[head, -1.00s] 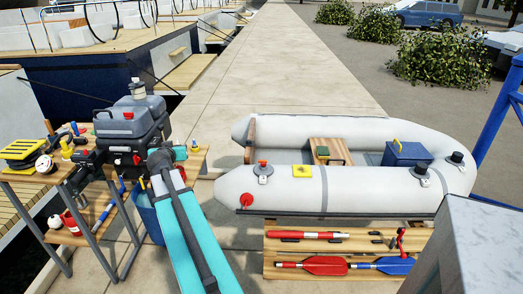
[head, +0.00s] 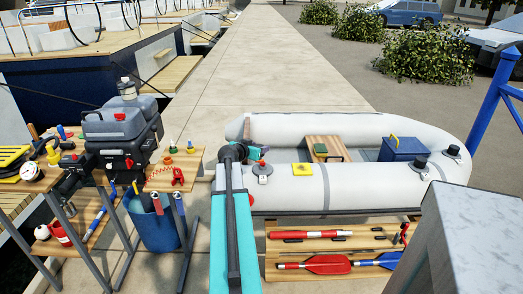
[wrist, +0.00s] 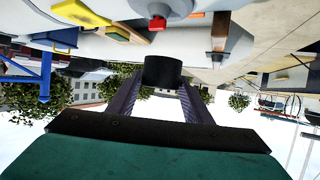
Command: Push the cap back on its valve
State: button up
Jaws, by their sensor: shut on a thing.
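My gripper (wrist: 162,88) is shut on a black round cap (wrist: 163,68), which sits between the fingertips in the wrist view. In the head view my arm reaches to the dinghy's left end, and the cap cannot be made out there. A valve with a grey round base (head: 263,172) and a red top is on the near tube of the grey dinghy (head: 345,190), just right of my arm. The red top (wrist: 157,23) shows beyond the cap in the wrist view. Cap and valve look apart.
Two other valves with black caps (head: 420,164) are on the dinghy's right end. A yellow patch (head: 302,169) lies right of the open valve. An outboard motor (head: 122,130) and a blue bucket (head: 153,222) stand left of my arm. A grey post (head: 455,225) is at front right.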

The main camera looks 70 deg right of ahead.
aim_at(262, 163)
jog(key=shift+s+d+f, duration=0.1)
jog(key=shift+s+d, duration=0.15)
jog(key=shift+s, duration=0.2)
jog(key=shift+s+d+f, duration=0.1)
jog(key=shift+s+d, duration=0.1)
jog(key=shift+s, duration=0.25)
jog(key=shift+f, duration=0.1)
jog(key=shift+f+b, duration=0.95)
jog(key=shift+f, duration=1.85)
jog(key=shift+c, duration=0.2)
jog(key=shift+b, duration=1.2)
jog(key=shift+f+b, duration=0.55)
jog(key=shift+b, duration=0.15)
jog(key=o, duration=0.8)
jog(key=shift+a, duration=0.15)
